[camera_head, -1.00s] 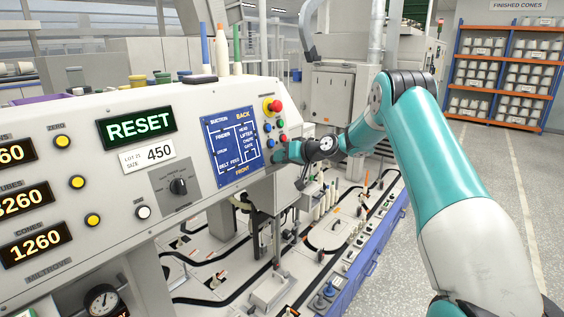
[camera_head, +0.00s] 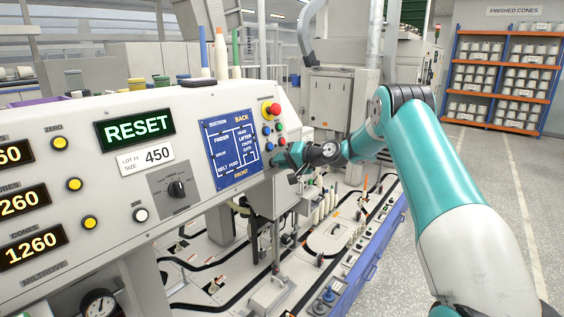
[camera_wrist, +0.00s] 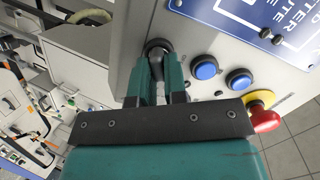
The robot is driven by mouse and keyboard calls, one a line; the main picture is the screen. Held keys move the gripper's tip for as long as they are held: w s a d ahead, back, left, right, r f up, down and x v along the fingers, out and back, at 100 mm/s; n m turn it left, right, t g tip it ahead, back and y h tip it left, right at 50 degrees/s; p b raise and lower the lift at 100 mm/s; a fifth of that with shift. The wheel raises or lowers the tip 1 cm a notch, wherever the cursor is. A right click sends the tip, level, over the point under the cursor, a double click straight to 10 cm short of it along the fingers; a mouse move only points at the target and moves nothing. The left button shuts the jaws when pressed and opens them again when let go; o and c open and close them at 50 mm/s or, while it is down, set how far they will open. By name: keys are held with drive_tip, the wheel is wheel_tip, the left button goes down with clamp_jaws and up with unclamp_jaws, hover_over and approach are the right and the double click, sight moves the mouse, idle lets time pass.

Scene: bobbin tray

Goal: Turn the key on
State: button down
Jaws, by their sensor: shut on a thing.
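The key (camera_wrist: 157,47) shows in the wrist view as a dark round piece at the edge of the grey panel. My gripper (camera_wrist: 159,58) has its two teal fingers closed around it, and they cover part of it. I cannot tell from this view which way the key is turned. In the head view my gripper (camera_head: 287,156) reaches the right end of the control panel (camera_head: 90,200), just below the buttons. The key is hidden behind my gripper there.
Two blue buttons (camera_wrist: 206,68) and a red emergency stop (camera_wrist: 263,114) sit close to my gripper. A black rotary knob (camera_head: 177,188) and a lit RESET display (camera_head: 138,129) are further left. A bobbin conveyor (camera_head: 330,240) runs below.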

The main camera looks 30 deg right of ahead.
idle(0.3)
drive_tip(key=c, duration=1.2)
unclamp_jaws()
drive_tip(key=shift+o, duration=0.2)
drive_tip(key=b+v, duration=0.5)
drive_tip(key=v, duration=1.2)
drive_tip(key=shift+s, duration=0.2)
drive_tip(key=shift+r, duration=0.15)
drive_tip(key=s+a+n+g+y, duration=0.1)
drive_tip(key=s+a+n+g, duration=0.3)
drive_tip(key=a, duration=1)
drive_tip(key=s+a+n+g, duration=0.3)
drive_tip(key=s+a+g, duration=0.1)
drive_tip(key=a, duration=1)
drive_tip(key=s+a+f+n+g+h, duration=0.1)
drive_tip(key=s+a+n+g, duration=0.1)
drive_tip(key=s, duration=0.9)
drive_tip(key=s+a+f+n+g+h, duration=0.2)
drive_tip(key=s+a+n, duration=0.3)
drive_tip(key=s, duration=0.7)
drive_tip(key=shift+s+a+f+g+h, duration=0.3)
drive_tip(key=shift+s+a+g, duration=0.1)
drive_tip(key=shift+a, duration=0.8)
